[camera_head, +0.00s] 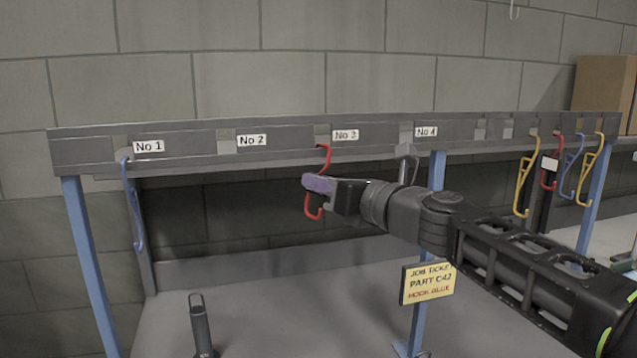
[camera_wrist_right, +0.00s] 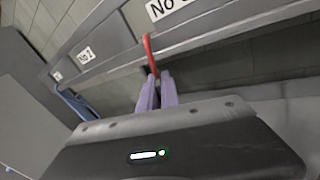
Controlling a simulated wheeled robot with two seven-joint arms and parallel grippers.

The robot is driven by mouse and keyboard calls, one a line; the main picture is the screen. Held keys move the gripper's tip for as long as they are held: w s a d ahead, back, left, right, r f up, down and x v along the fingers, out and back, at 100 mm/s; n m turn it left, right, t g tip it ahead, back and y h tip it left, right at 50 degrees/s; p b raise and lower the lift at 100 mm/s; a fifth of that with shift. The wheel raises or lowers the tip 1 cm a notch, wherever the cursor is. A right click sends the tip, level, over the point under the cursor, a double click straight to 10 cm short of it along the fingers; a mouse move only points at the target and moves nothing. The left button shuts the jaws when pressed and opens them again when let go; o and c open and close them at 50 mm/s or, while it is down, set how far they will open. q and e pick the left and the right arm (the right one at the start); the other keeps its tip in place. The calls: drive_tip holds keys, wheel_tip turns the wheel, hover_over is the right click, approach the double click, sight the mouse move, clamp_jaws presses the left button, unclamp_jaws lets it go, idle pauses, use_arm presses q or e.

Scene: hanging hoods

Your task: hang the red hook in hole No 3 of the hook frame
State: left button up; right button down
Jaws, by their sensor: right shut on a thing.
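The red hook (camera_head: 325,158) is upright at the hook frame (camera_head: 290,140), just left of the No 3 label (camera_head: 346,135). Its top end meets the frame's rail; I cannot tell whether it sits in the hole. My right gripper (camera_head: 318,184), with purple fingers, is shut on the red hook around its middle, and the hook's lower curl shows below the fingers. In the right wrist view the red hook (camera_wrist_right: 150,55) rises from between the purple fingertips (camera_wrist_right: 154,85) to the rail. My left gripper is not in view.
A blue hook (camera_head: 133,205) hangs by No 1 and a grey hook (camera_head: 407,160) by No 4. Yellow, red and blue hooks (camera_head: 572,168) hang at the right. A job ticket sign (camera_head: 428,283) is at a blue post. A grey upright handle (camera_head: 201,325) stands at lower left.

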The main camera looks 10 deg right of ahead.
drive_tip(key=c, duration=1.5)
unclamp_jaws()
drive_tip(key=shift+r, duration=0.1)
